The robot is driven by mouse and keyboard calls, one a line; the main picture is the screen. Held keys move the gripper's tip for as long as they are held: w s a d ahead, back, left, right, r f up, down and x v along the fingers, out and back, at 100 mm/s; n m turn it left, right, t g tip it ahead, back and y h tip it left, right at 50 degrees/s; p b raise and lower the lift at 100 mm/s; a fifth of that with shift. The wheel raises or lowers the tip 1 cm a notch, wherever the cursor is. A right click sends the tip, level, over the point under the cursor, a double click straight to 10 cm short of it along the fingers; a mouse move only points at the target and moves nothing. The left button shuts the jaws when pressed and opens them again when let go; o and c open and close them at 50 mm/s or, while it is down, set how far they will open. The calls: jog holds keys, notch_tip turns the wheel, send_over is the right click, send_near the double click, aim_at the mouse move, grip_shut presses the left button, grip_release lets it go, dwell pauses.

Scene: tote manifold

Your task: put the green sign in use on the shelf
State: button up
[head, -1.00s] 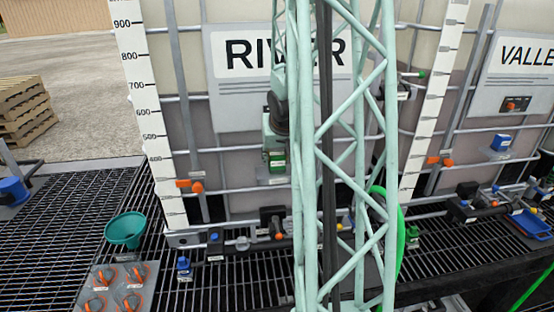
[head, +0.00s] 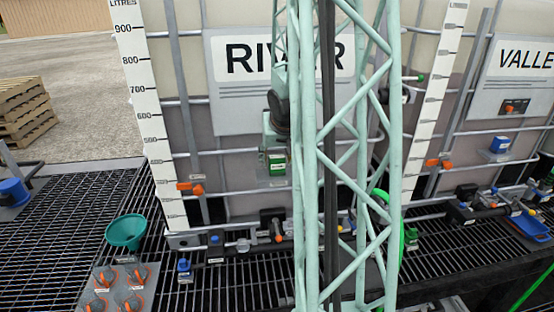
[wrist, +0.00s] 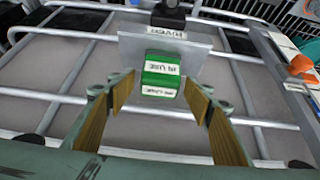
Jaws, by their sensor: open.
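The green sign (wrist: 162,72) is a small green block with white "IN USE" labels. In the wrist view it sits on a grey shelf plate (wrist: 130,45) whose edge label reads "RIVER". The sign also shows in the head view (head: 277,163), low on the front of the River tank. My gripper (wrist: 160,95) is open, its brown-padded fingers on either side of the sign with a visible gap at each side. In the head view my lattice mast hides part of the gripper and the area to the right of the sign.
Tank bars surround the shelf. An orange-handled valve (head: 278,236) and pipes run below it. A blue block (head: 500,143) sits on the Valley tank's shelf at right. A teal funnel (head: 125,230) and a panel of orange knobs (head: 103,288) stand on the grating at left.

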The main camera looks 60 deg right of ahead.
aim_at(277, 158)
jog(key=shift+p+v, duration=1.35)
jog(key=shift+v, duration=1.35)
jog(key=shift+a, duration=0.15)
jog(key=shift+w+a, duration=0.1)
jog(key=shift+a, duration=0.1)
jog(key=s+a+f+n+g+y+b, duration=0.1)
jog(key=a+n+g+b, duration=0.1)
jog(key=a+b, duration=0.65)
jog(key=s+a+f+n+g+b, duration=0.1)
jog(key=a+n+b, duration=0.15)
jog(key=a, duration=1.15)
jog(key=s+a+n+y+b, duration=0.1)
jog(key=s+a+b, duration=0.2)
jog(key=a, duration=0.6)
jog(key=s+a+n+t+y+b, duration=0.1)
jog(key=s+a+b, duration=0.3)
jog(key=s+a, duration=0.4)
jog(key=s+a+n+t+y+b, duration=0.1)
jog(key=s+a+n+b, duration=0.2)
jog(key=a, duration=0.9)
jog(key=s+b, duration=0.1)
jog(key=s, duration=0.1)
jog(key=shift+s+y, duration=0.4)
jog(key=shift+r, duration=0.1)
